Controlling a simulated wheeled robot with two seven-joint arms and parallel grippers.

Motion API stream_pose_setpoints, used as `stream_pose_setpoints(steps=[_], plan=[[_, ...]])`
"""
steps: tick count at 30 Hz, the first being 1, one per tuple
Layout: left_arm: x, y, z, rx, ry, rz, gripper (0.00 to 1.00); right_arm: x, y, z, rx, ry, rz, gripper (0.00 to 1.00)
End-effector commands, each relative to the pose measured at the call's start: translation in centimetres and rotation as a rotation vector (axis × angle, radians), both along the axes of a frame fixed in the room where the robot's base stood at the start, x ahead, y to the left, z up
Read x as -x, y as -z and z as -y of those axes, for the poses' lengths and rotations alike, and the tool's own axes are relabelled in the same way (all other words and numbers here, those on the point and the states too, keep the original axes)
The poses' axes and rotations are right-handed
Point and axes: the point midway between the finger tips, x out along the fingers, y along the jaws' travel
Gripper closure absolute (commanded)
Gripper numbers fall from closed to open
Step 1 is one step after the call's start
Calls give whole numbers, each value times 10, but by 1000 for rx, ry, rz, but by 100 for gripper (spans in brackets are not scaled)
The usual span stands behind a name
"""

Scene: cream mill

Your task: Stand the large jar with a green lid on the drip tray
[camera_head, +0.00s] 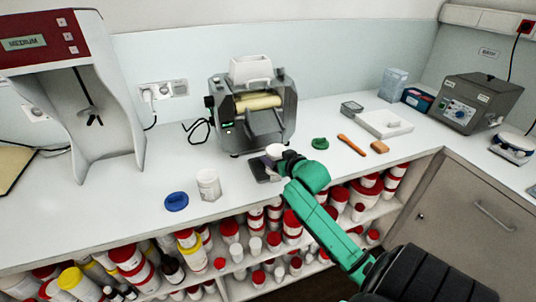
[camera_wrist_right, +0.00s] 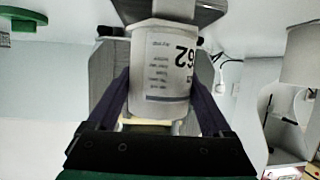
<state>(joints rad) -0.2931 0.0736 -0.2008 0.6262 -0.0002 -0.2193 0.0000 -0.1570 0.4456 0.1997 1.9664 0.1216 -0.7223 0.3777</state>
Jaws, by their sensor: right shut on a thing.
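The large jar is a white, open jar, its rim (camera_head: 275,150) showing in the head view just in front of the mill. My right gripper (camera_wrist_right: 160,108) is shut on the jar (camera_wrist_right: 165,75), whose printed label shows upside down in the wrist view. The green lid (camera_head: 319,143) lies apart on the counter, right of the mill. The dark drip tray (camera_head: 259,172) lies in front of the mill, partly hidden by the jar and my gripper. The jar is upright at the tray; I cannot tell whether its base touches it. My left gripper is out of view.
The mill (camera_head: 250,105) stands close behind the jar. A smaller white jar (camera_head: 208,186) and a blue lid (camera_head: 176,202) are to the left. An orange-handled tool (camera_head: 351,145) and a brown block (camera_head: 380,147) lie right. Shelves of jars are below the counter.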

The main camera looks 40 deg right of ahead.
Motion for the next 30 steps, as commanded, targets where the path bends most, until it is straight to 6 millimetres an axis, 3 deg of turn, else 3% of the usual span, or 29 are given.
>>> stream_pose_setpoints(steps=[3, 9, 15, 25, 26, 27, 30], plan=[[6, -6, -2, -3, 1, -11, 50, -26, -3, 7, 1, 0, 2, 68], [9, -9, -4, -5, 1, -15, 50, -54, 1, 14, -2, -1, -1, 68], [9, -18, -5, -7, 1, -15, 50, -55, 32, 14, -3, 0, -2, 68], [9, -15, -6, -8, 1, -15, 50, -55, 39, 14, -2, -1, 0, 68], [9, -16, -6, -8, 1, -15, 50, -55, 38, 14, -1, -2, 0, 5], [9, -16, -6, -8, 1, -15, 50, -55, 38, 14, -1, -2, 0, 0], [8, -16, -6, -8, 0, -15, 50, -55, 38, 14, 0, -1, 0, 0]])
